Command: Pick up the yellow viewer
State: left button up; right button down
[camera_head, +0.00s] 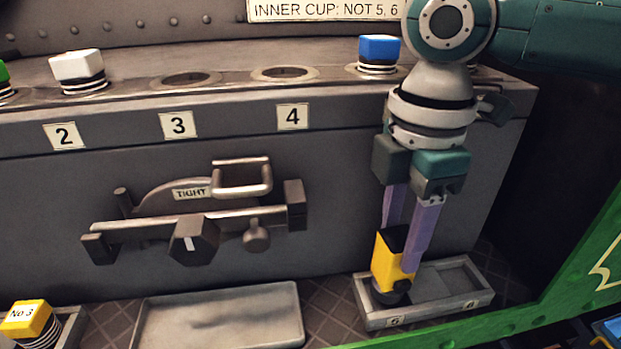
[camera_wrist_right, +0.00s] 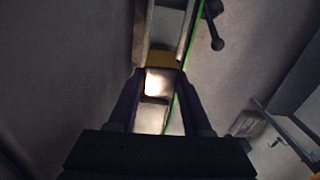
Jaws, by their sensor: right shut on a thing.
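The yellow viewer (camera_head: 388,262) is a yellow block with a black top and a dark lower end. My right gripper (camera_head: 404,238) points down from above and is shut on it, with lilac fingers on either side. The viewer is nearly upright, and its dark lower end overlaps the left compartment of a grey tray (camera_head: 483,301). I cannot tell whether it touches the tray floor. In the right wrist view a yellow strip of the viewer (camera_wrist_right: 163,58) shows beyond the fingertips. My left gripper is not in view.
A dark cabinet with numbered labels carries a white-topped plug (camera_head: 77,67), a blue-topped plug (camera_head: 379,50) and empty holes. A latch handle (camera_head: 190,215) juts from its front. A flat grey tray (camera_head: 222,318) and a yellow "No 3" block (camera_head: 30,320) lie left. A green rail (camera_head: 560,290) borders the right.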

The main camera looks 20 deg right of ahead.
notch_tip(320, 180, up, 19)
jog(key=p, duration=0.2)
grip_release()
jog(key=shift+f, duration=0.1)
dwell(0.5)
jog(key=shift+p, duration=0.3)
jog(key=shift+r+p, duration=1.3)
jog(key=shift+p, duration=0.4)
notch_tip(320, 180, up, 5)
jog(key=p, duration=0.6)
jog(key=shift+p, duration=0.4)
